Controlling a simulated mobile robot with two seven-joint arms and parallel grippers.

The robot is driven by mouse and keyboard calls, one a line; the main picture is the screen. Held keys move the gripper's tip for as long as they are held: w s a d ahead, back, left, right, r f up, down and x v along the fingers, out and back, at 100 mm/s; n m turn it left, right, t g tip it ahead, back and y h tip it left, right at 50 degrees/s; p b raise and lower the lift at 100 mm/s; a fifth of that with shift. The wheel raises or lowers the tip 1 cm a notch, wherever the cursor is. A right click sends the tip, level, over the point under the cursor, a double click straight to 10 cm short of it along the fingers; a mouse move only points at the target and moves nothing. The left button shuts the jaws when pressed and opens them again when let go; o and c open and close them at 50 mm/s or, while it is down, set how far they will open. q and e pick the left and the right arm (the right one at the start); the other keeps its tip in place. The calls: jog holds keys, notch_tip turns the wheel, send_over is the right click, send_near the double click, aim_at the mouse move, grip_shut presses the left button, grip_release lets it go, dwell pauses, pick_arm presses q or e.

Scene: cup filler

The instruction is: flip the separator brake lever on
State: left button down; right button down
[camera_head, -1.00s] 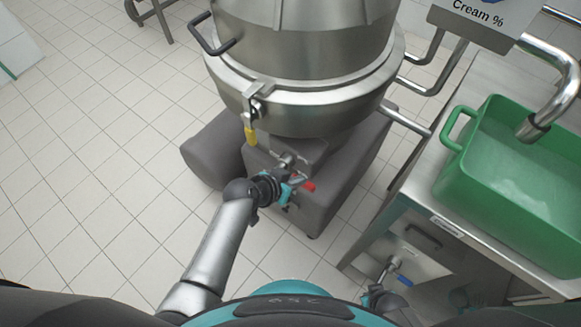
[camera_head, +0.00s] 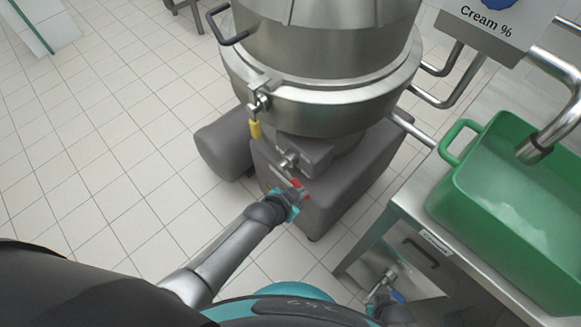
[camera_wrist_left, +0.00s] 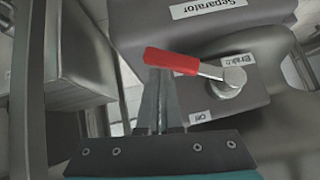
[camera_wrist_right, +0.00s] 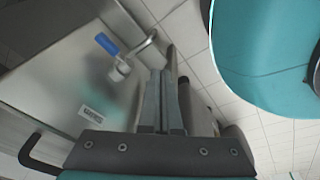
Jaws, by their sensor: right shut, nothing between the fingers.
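The separator (camera_head: 318,90) stands on a grey base in the head view. In the left wrist view, the brake lever has a red handle (camera_wrist_left: 171,61) pointing left from a round metal pivot (camera_wrist_left: 234,78), beside "Brake" and "Off" labels. The red handle also shows in the head view (camera_head: 296,183), partly hidden by my left gripper (camera_head: 292,197). My left gripper's fingers (camera_wrist_left: 160,75) look shut together, their tips right at the red handle; I cannot tell whether they touch it. My right gripper (camera_wrist_right: 164,75) is shut and empty, low by the steel cabinet.
A green tub (camera_head: 530,200) stands on the steel table (camera_head: 410,205) at the right. In the right wrist view, a blue-handled valve (camera_wrist_right: 107,44) juts from the cabinet near my right fingers. The tiled floor (camera_head: 100,150) at the left is clear.

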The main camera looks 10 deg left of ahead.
pick_arm(q)
jog(key=shift+s+f, duration=0.25)
jog(key=shift+f, duration=0.1)
pick_arm(e)
jog(key=shift+w, duration=0.1)
pick_arm(q)
jog(key=shift+r, duration=0.1)
pick_arm(e)
jog(key=shift+r, duration=0.15)
